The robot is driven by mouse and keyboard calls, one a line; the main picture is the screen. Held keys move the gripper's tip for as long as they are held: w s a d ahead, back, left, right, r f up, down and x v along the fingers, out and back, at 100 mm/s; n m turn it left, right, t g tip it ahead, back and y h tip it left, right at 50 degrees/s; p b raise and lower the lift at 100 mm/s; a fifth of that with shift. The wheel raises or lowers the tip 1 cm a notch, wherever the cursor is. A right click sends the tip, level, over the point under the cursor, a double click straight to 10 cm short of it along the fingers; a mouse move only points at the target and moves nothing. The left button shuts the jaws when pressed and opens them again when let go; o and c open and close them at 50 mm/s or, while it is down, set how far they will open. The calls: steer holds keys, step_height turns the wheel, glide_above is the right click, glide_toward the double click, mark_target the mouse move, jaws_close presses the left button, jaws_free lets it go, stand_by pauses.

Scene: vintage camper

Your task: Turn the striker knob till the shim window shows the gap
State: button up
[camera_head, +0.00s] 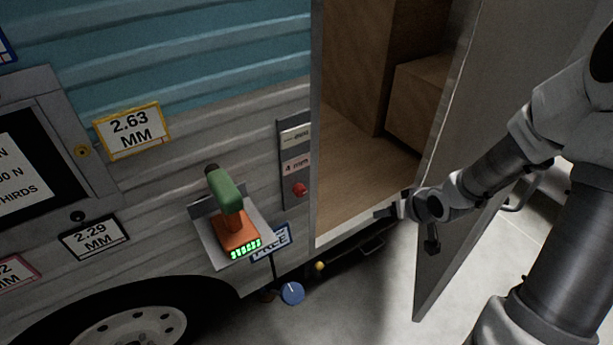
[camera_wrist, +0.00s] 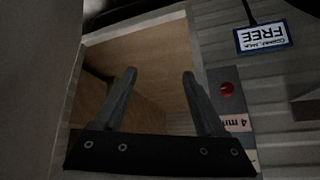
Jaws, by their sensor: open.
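The striker knob (camera_head: 299,190) is a small red knob low on a grey plate (camera_head: 284,136) beside the door opening. The shim window (camera_head: 296,164) above it shows a pinkish strip reading "4 mm". My gripper (camera_head: 385,212) is open and empty, right of the knob, in front of the doorway. In the wrist view its fingers (camera_wrist: 159,75) stand wide apart.
The camper door (camera_head: 448,170) stands open right of my gripper, with a wooden interior (camera_head: 350,140) behind. A green-handled orange tool (camera_head: 235,220) with a green display rests on a bracket. Tags read "2.63 MM" (camera_head: 131,130) and "2.29 MM" (camera_head: 93,239); a "FREE" tag (camera_head: 271,243) hangs low.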

steer(key=s+a+f+m+t+y+b, duration=0.1)
steer(key=s+a+f+y+b, duration=0.15)
steer(key=a+f+y, duration=0.55)
steer(key=m+t+y+b, duration=0.1)
steer(key=m+t+b, duration=0.3)
steer(key=m+t, duration=0.15)
glide_toward(303, 193)
steer(key=shift+n+t, duration=0.25)
steer(key=shift+n, duration=0.2)
steer(key=b+x, duration=0.3)
steer(key=x, duration=0.6)
steer(key=shift+s+a+f, duration=0.1)
steer(key=shift+f, duration=0.1)
steer(key=shift+c, duration=0.2)
jaws_close()
